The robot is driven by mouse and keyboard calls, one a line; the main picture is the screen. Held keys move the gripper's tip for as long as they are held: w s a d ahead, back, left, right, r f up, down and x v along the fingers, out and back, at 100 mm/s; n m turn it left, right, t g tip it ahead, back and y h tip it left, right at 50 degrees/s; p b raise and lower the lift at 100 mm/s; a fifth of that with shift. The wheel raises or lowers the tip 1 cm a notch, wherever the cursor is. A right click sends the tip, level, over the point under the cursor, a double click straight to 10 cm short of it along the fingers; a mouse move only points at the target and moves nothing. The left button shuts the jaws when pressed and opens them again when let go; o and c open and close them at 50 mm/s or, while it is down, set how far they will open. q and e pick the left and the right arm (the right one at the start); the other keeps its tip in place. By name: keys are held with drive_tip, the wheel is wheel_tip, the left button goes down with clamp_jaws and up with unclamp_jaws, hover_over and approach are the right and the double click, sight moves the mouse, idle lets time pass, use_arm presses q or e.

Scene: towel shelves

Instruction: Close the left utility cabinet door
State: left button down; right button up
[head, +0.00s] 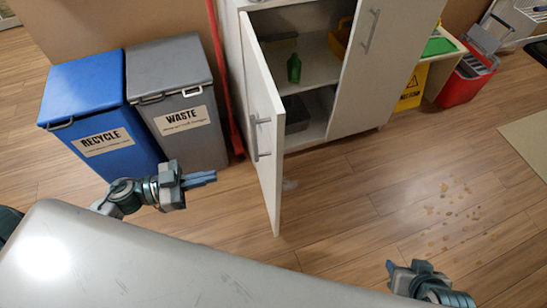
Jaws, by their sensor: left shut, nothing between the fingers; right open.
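The white utility cabinet (293,16) stands at the top centre. Its left door (264,90) stands wide open, swung out toward me, with a grey bar handle (259,137) on its left-hand face. Its right door (360,65) is closed. My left gripper (212,178) is shut and empty, to the left of the open door and apart from it, with its fingers pointing right toward the door. My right gripper (390,268) is at the bottom right, open and empty, well away from the cabinet.
A blue recycle bin (88,90) and a grey waste bin (170,70) stand left of the cabinet, near a red pole (219,70). A green bottle (294,68) stands inside. A yellow sign (412,88) and red bucket (466,80) are at right. Crumbs (450,212) lie on open floor.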

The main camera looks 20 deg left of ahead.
sight(275, 163)
use_arm(q)
drive_tip(key=x, duration=1.4)
drive_tip(key=shift+f+b, duration=0.15)
drive_tip(key=shift+b, duration=0.15)
